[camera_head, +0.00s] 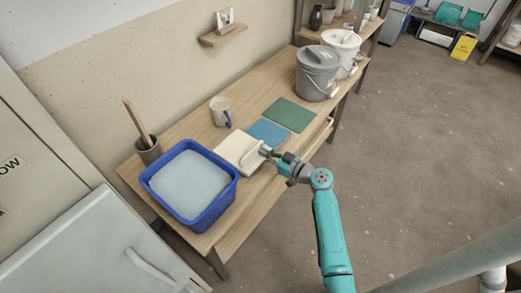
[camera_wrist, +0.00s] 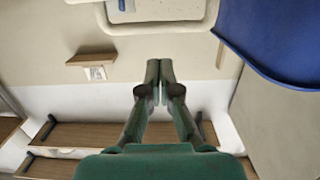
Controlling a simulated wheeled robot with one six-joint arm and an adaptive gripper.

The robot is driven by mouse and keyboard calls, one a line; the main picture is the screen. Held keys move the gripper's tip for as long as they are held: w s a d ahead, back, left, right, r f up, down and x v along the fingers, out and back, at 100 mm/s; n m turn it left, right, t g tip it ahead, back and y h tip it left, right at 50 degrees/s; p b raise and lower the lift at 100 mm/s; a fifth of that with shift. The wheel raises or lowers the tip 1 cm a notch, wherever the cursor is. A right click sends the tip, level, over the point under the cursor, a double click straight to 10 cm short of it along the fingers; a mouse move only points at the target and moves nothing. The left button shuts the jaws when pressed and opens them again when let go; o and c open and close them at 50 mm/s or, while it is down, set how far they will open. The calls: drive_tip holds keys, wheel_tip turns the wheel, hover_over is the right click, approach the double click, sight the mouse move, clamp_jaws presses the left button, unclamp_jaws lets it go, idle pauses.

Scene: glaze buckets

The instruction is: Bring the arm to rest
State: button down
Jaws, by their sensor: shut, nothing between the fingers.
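My teal arm reaches from the lower right of the head view toward the wooden table (camera_head: 222,226). My gripper (camera_head: 265,152) is at the front side of the table, beside the cream slab-like item (camera_head: 236,147); I cannot tell its height above the table. In the wrist view my gripper (camera_wrist: 160,72) shows both fingers together, with nothing between them. The cream item (camera_wrist: 160,27) shows beyond the fingertips at the top of the wrist view.
A blue tub (camera_head: 211,208) with pale liquid stands left of my gripper and also shows in the wrist view (camera_wrist: 275,45). A mug (camera_head: 220,112), blue mat (camera_head: 269,132), green mat (camera_head: 289,115) and grey lidded bucket (camera_head: 316,80) are on the table.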

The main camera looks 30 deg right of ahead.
drive_tip(key=s+a+f+m+g+h, duration=0.1)
drive_tip(key=s+a+f+m, duration=0.1)
drive_tip(key=s+a+f, duration=0.35)
drive_tip(key=s+a+f+m+g+h, duration=0.1)
drive_tip(key=s+a+f+h, duration=0.1)
drive_tip(key=s+f, duration=0.55)
drive_tip(key=s+a+m+g+h, duration=0.2)
drive_tip(key=s+a, duration=0.3)
drive_tip(key=s, duration=0.8)
drive_tip(key=s+a+r+n+t, duration=0.1)
drive_tip(key=s+a+r, duration=0.3)
drive_tip(key=s+r, duration=1.5)
wheel_tip(320, 180, up, 3)
drive_tip(key=shift+f+t, duration=0.1)
drive_tip(key=shift+t, duration=0.8)
drive_tip(key=shift+a, duration=0.15)
